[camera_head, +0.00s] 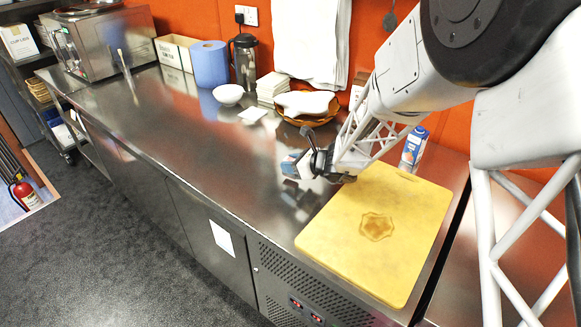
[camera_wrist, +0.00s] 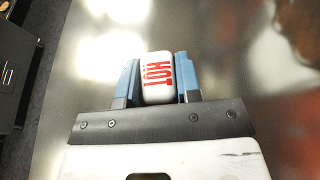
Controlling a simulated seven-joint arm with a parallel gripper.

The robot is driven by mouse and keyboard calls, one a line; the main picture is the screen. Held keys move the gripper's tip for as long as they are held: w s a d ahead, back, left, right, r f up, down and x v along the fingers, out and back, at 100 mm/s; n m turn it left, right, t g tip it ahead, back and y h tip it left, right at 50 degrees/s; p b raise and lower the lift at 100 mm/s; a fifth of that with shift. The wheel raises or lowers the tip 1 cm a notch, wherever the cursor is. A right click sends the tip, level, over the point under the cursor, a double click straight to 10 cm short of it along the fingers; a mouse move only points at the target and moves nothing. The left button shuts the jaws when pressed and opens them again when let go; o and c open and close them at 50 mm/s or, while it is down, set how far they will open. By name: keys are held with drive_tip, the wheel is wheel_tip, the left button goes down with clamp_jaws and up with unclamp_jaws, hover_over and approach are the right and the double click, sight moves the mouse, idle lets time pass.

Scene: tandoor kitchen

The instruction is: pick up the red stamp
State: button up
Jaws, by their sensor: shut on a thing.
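The stamp (camera_wrist: 157,78) shows in the wrist view as a white, rounded block with the word HOT in red letters. My gripper (camera_wrist: 157,70) is shut on it, with one blue finger on each side. In the head view, my gripper (camera_head: 298,165) hangs over the steel counter (camera_head: 200,140), left of the yellow board. The stamp is small there and partly hidden by the fingers. A dark reflection lies on the counter below, apart from the gripper, so the stamp appears to be above the surface. Its underside is hidden.
The yellow board (camera_head: 340,235) with a brown mark lies right of my gripper. A blue and white carton (camera_head: 413,148), a basket (camera_head: 305,118), white stacked squares (camera_head: 271,86) and a white bowl (camera_head: 228,95) stand behind. The counter to the left is mostly clear.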

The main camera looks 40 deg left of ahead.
wheel_tip(320, 180, up, 2)
drive_tip(key=shift+r, duration=0.25)
drive_tip(key=s+d+r, duration=0.1)
drive_tip(key=s+d, duration=0.9)
drive_tip(key=d, duration=0.2)
drive_tip(key=shift+s, duration=0.2)
drive_tip(key=shift+d, duration=0.1)
